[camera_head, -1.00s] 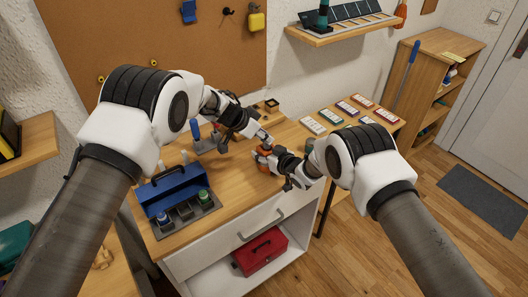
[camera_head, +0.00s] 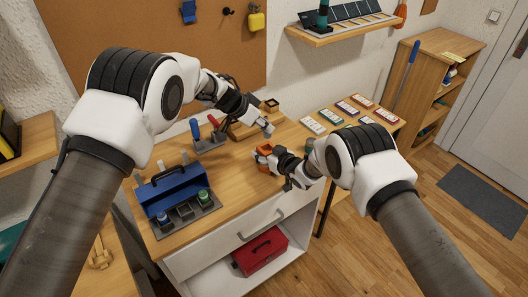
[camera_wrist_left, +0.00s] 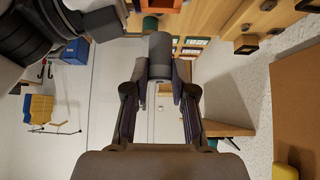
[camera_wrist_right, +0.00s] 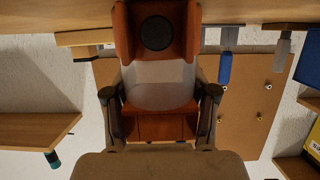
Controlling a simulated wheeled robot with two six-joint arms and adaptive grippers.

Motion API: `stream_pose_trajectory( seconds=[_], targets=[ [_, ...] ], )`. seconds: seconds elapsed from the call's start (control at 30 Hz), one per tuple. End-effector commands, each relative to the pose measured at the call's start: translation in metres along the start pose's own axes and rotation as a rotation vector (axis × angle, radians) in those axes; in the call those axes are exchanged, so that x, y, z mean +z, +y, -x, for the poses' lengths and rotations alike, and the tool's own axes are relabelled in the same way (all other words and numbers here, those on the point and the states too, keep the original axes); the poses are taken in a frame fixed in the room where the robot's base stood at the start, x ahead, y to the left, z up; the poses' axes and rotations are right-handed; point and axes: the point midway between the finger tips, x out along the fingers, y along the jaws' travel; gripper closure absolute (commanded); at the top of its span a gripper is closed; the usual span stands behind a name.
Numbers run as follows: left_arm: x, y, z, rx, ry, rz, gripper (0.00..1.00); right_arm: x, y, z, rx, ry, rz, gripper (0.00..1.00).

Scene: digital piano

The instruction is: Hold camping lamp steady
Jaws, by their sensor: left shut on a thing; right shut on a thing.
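The camping lamp (camera_head: 263,149) has orange ends and a pale translucent body, and sits low over the workbench. In the right wrist view, the lamp (camera_wrist_right: 160,88) fills the space between the fingers, with a dark round spot in its orange end. My right gripper (camera_head: 273,159) is shut on it. My left gripper (camera_head: 260,122) is shut on a grey cylinder (camera_wrist_left: 159,55), seen between its fingers in the left wrist view. In the head view the cylinder's pale tip is just above the lamp, apart from it. Part of the lamp is hidden behind my right gripper.
A blue toolbox (camera_head: 172,187) stands at the bench's front left, by a dark tray (camera_head: 188,222) with cylinders. A rack of screwdrivers (camera_head: 210,143) and a wooden block (camera_head: 242,129) are at the back. Coloured cards lie on the right. Bare wood lies around the lamp.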

Motion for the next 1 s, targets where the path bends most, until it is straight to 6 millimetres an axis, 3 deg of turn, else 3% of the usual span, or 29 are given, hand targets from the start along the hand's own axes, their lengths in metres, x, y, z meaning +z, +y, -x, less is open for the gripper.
stream_pose_trajectory(
  seconds=[0.3, 0.33, 0.4, 0.77, 1.0],
  targets=[
    [-0.005, 0.0, 0.006, 0.001, -0.001, 0.0, 1.0, 0.003, -0.001, 0.0, 0.0, -0.005, -0.002, 0.88],
    [-0.005, 0.0, 0.006, 0.001, -0.001, 0.0, 1.0, 0.003, -0.001, 0.0, 0.0, -0.005, -0.002, 0.41],
    [-0.005, 0.0, 0.006, 0.0, -0.001, 0.0, 1.0, 0.003, -0.001, 0.0, 0.0, -0.005, -0.002, 0.16],
    [-0.007, 0.0, 0.008, 0.0, 0.0, 0.0, 1.0, 0.0, 0.0, 0.002, 0.0, -0.002, -0.001, 0.14],
    [-0.021, 0.0, 0.025, 0.0, 0.0, 0.0, 1.0, -0.003, 0.0, 0.021, -0.001, -0.003, -0.002, 0.14]
  ],
)
